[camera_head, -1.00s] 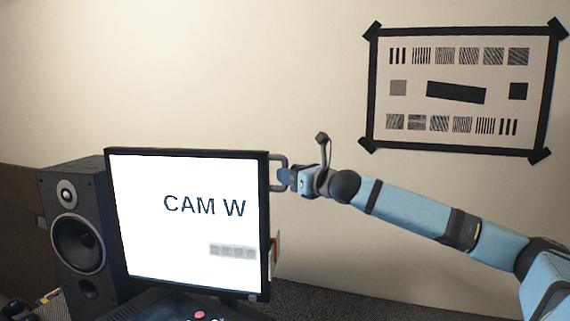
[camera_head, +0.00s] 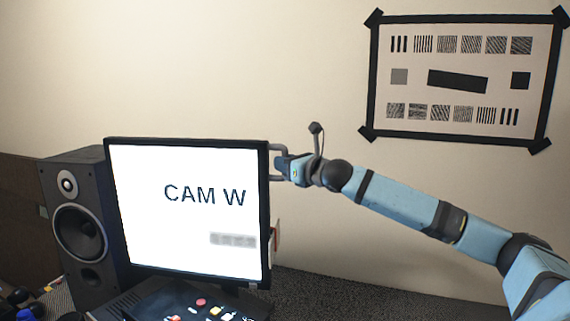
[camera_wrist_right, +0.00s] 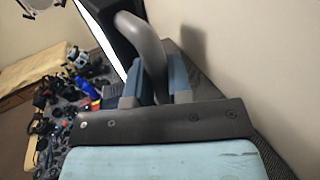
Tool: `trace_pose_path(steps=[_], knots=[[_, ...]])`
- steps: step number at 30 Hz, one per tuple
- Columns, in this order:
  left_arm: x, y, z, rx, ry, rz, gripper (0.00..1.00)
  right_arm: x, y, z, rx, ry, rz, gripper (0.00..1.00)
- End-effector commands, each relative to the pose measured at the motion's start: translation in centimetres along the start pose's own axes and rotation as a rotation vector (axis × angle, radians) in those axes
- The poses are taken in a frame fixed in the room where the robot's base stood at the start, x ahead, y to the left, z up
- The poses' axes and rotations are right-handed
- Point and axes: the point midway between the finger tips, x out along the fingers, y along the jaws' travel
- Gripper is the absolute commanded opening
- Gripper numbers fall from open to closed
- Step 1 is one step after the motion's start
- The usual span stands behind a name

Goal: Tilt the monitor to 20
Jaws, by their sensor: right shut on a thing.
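The monitor (camera_head: 187,255) stands left of centre in the head view, its lit white screen reading "CAM W" above a blurred grey strip. A grey loop handle (camera_head: 279,148) sticks out from its right edge near the top. My right gripper (camera_head: 283,168) is at that handle, its arm coming in from the right. In the right wrist view the gripper (camera_wrist_right: 160,85) is shut on the handle (camera_wrist_right: 148,42), with a blue finger on each side of it. The monitor's dark edge also shows there (camera_wrist_right: 108,28). No tilt reading can be made out. My left gripper is not in view.
A black speaker (camera_head: 78,225) stands close to the monitor's left side. A dark panel with coloured buttons (camera_head: 200,303) lies below the screen. A framed test chart (camera_head: 457,135) hangs on the wall at right. The dark surface right of the monitor (camera_head: 345,290) looks clear.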

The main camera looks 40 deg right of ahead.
Motion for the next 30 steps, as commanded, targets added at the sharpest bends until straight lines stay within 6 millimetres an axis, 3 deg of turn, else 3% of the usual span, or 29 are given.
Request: trace_pose_path(steps=[15, 27, 28, 30], knots=[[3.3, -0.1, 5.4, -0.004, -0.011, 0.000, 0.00, -3.0, 4.5, -1.4, -0.264, -0.174, 0.001, 0.00], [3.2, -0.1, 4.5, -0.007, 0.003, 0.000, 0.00, -3.3, 4.9, -1.1, -0.288, -0.191, 0.000, 0.00], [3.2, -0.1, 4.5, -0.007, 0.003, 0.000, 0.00, -3.3, 4.9, -1.1, -0.288, -0.191, 0.000, 0.21], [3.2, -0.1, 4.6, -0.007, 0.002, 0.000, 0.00, -3.3, 4.9, -1.1, -0.287, -0.191, 0.000, 0.37]])
